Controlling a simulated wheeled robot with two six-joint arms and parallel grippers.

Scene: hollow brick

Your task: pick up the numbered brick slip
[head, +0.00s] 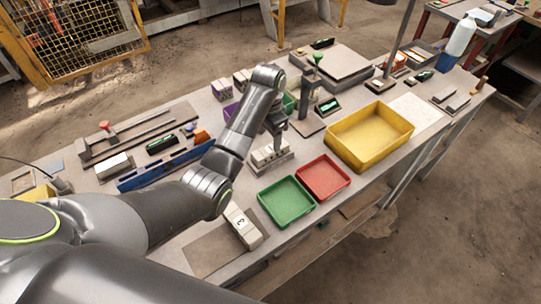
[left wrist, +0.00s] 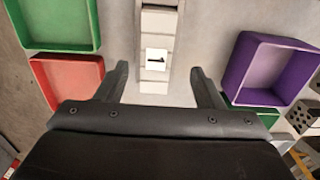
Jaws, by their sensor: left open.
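A row of pale brick slips (head: 268,154) sits in a narrow holder (head: 276,164) near the middle of the bench. In the left wrist view one slip carries a white label with a dark mark (left wrist: 156,57), which looks like a 1. My left gripper (left wrist: 158,78) is open and empty, pointing down, with its fingers on either side of the row's line. In the head view the left gripper (head: 279,128) hangs just above the row, partly hidden by my arm. A separate pale brick marked 3 (head: 241,225) lies near the front edge. My right gripper is not in view.
A green tray (head: 286,201) and a red tray (head: 323,177) stand in front of the holder, with a large yellow bin (head: 369,134) to the right. A purple bin (left wrist: 268,70) is close by in the left wrist view. A blue rail (head: 165,169) lies left.

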